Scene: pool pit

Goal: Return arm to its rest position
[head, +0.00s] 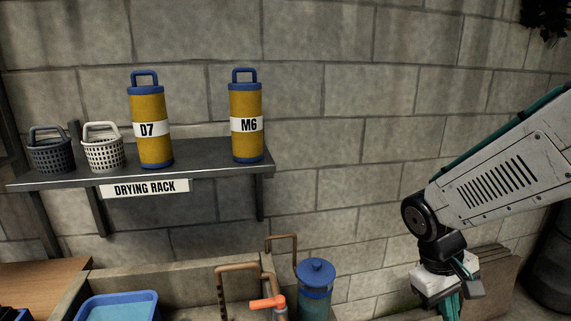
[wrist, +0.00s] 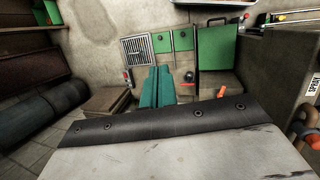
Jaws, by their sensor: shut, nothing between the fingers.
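My arm (head: 500,170) comes in from the right edge of the head view and bends down at a dark joint. Its white wrist part (head: 437,285) hangs at the lower right, in front of the stone wall. The fingertips are cut off or hidden at the bottom of the head view. In the wrist view, the two teal fingers of my gripper (wrist: 158,86) lie side by side, shut, with nothing held between them.
A drying rack shelf (head: 210,163) holds canisters D7 (head: 153,109) and M6 (head: 246,108), a dark basket (head: 50,154) and a white basket (head: 103,152). Below are pipes with an orange-handled valve (head: 267,303), a blue-lidded cylinder (head: 316,285) and a blue tub (head: 116,306).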

